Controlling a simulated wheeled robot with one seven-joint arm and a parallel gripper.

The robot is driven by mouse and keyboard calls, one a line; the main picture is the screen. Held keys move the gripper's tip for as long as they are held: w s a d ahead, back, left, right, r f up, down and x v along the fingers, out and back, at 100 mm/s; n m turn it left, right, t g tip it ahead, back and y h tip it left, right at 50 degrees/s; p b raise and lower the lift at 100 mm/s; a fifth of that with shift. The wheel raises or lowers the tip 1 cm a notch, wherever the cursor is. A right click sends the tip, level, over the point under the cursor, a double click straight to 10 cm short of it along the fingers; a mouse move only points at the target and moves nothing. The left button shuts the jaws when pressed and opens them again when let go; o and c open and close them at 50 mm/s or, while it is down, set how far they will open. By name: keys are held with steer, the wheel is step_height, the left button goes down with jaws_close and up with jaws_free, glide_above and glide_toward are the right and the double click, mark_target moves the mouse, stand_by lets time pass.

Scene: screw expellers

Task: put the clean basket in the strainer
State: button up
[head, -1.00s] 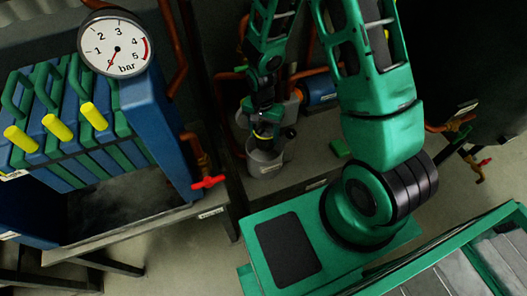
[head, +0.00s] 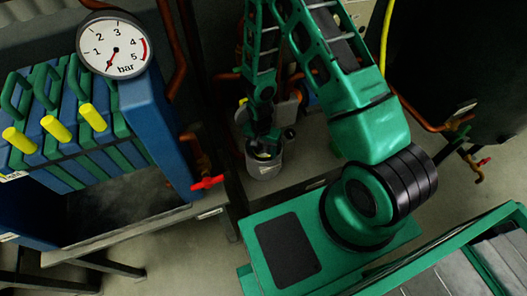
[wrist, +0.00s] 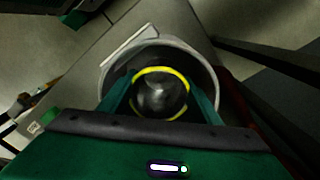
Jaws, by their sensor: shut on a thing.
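The strainer (head: 263,170) looks like a grey, round, open-topped pot on the bench below my arm. In the wrist view, its pale rim (wrist: 212,75) circles my fingertips. My gripper (wrist: 160,98) is shut on a basket (wrist: 160,71) with a yellow ring and a dark, shiny middle. In the head view, my gripper (head: 264,148) points down at the pot's mouth, with a bit of yellow showing between the fingers. From above, the basket lies within the outline of the rim. How deep it sits, and whether it touches the wall, I cannot tell.
A filter press (head: 70,130) with blue and green plates and yellow handles stands at left, under a pressure gauge (head: 115,47). A red valve handle (head: 207,183) sticks out left of the pot. A dark tank (head: 460,70) stands at right. A green block (wrist: 75,18) lies near the pot.

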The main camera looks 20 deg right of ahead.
steer(key=o, duration=0.9)
steer(key=r, duration=1.2)
steer(key=shift+w+a, duration=0.15)
steer(key=shift+a, duration=0.05)
steer(key=shift+d+r, duration=0.1)
steer(key=shift+r, duration=0.05)
